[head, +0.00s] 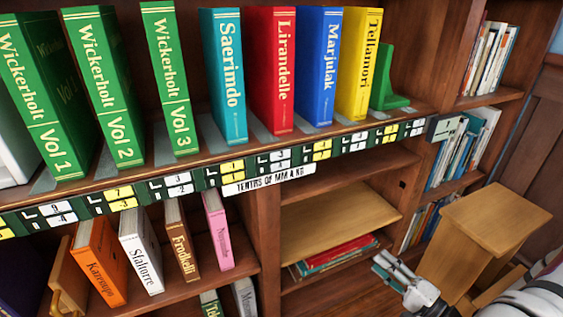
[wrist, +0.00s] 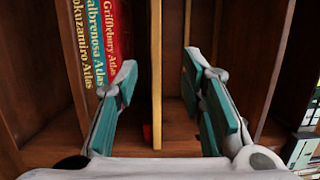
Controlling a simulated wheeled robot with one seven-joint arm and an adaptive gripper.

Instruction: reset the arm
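My gripper (head: 390,268) is at the lower right of the head view, in front of the lower shelves and left of a wooden stand. In the wrist view my gripper (wrist: 160,76) has its two teal-padded fingers spread wide apart. Nothing is held between them. My arm shows only in part at the lower right corner of the head view.
The upper shelf holds green Wickerholt volumes (head: 100,85), a red Lirandelle book (head: 271,70) and other books. A wooden stand (head: 497,215) is close right of my gripper. The bay (head: 335,215) under the shelf is mostly empty.

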